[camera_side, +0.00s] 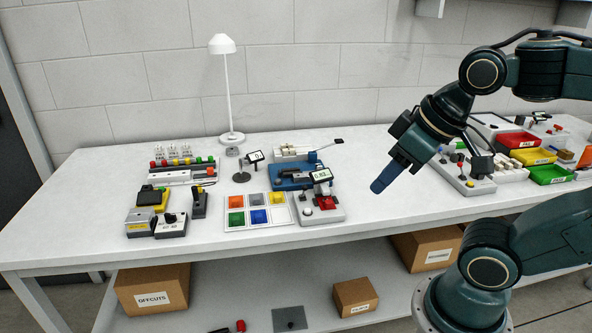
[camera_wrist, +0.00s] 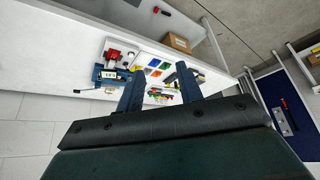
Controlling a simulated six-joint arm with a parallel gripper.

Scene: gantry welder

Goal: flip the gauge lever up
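A grey gauge unit (camera_side: 318,212) with a small dark-framed display and a red part stands at the front middle of the bench. Behind it is a blue fixture (camera_side: 288,178) with a dark part on top. A white device (camera_side: 292,153) at the back has a rod with a black tip (camera_side: 340,141) sticking out to the right. I cannot tell for sure which part is the gauge lever. My gripper (camera_side: 378,187) hangs above the bench, right of these units and touching nothing. In the wrist view its fingers (camera_wrist: 158,82) are apart with nothing held; the red part (camera_wrist: 113,54) shows left of them.
A tray of coloured squares (camera_side: 233,219) lies left of the gauge unit. A white lamp (camera_side: 228,95) stands at the back. Red, yellow and green bins (camera_side: 549,174) and a joystick box (camera_side: 463,178) are at the right. Bare bench lies below my gripper.

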